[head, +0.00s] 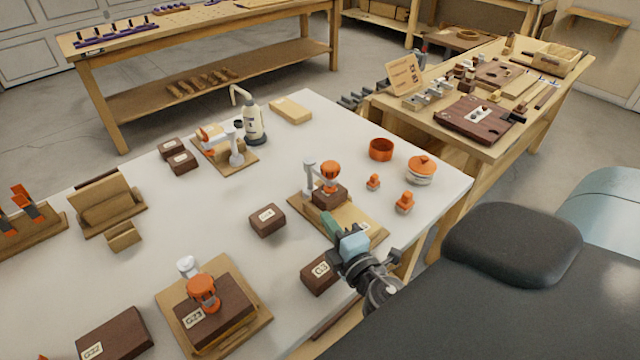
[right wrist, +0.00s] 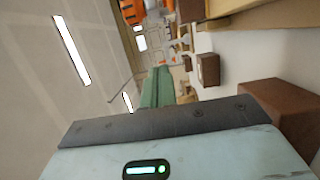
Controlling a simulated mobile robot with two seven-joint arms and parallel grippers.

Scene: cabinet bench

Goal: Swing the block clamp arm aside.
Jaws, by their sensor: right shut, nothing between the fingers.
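A clamp station with a white post (head: 310,180) and an orange knob (head: 330,170) stands on a wooden board (head: 358,222) at the middle right of the table. The knob sits over a dark block (head: 326,196); the clamp arm is too small to make out clearly. A similar clamp (head: 202,290) stands over a larger dark block at the front left, and another (head: 234,150) stands further back. My right gripper (head: 328,222) is shut and empty, its green fingers at the front of the middle-right board. They also show in the right wrist view (right wrist: 158,85). My left gripper is not in view.
Loose dark blocks lie left (head: 267,220) and front (head: 320,273) of the middle-right board. An orange ring (head: 381,149), a lidded pot (head: 421,171) and two small orange pieces stand to its right. A bottle (head: 254,124) stands further back.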

